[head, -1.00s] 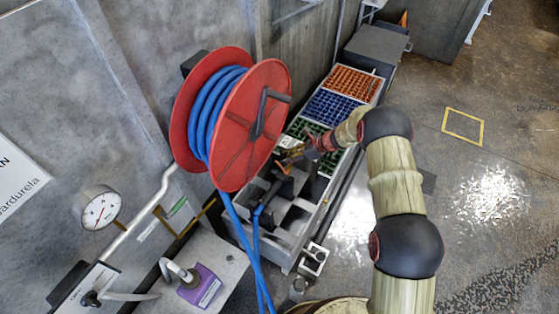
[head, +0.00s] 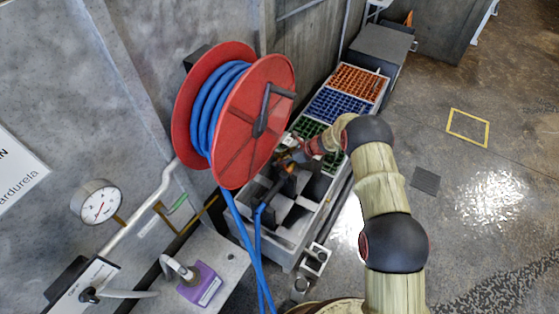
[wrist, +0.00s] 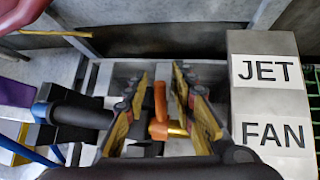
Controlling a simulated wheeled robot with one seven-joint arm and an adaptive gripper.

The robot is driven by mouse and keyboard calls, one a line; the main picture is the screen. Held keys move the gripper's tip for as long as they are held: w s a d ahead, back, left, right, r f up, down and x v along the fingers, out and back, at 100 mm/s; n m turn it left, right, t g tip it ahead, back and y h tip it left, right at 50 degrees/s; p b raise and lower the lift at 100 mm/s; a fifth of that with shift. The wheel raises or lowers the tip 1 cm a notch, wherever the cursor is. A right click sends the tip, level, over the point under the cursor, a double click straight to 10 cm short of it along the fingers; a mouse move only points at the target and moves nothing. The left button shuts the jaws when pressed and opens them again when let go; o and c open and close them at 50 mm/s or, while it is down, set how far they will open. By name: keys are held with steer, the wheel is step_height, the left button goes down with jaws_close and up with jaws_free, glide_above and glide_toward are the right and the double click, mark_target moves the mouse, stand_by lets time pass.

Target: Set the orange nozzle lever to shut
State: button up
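The orange nozzle lever (wrist: 160,102) stands up between the two fingers of my gripper (wrist: 161,78) in the wrist view. The fingers are apart, with a visible gap on each side of the lever. The lever joins a brass-coloured fitting (wrist: 177,128) at its base. The black nozzle body (wrist: 75,110) lies to the left, and my gripper hides part of it. A grey block (wrist: 270,95) to the right carries JET and FAN labels. In the head view, the nozzle (head: 266,198) is on the blue hose by the grey bin, and my gripper is small and partly hidden there.
A red reel (head: 255,125) with blue hose (head: 228,90) hangs close to the left of my arm. The grey compartment bin (head: 285,262) has green, blue and orange grids farther back. A gauge (head: 99,203) and purple block (head: 201,288) are at the left. Floor at the right is clear.

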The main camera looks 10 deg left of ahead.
jaws_close()
stand_by(0.7)
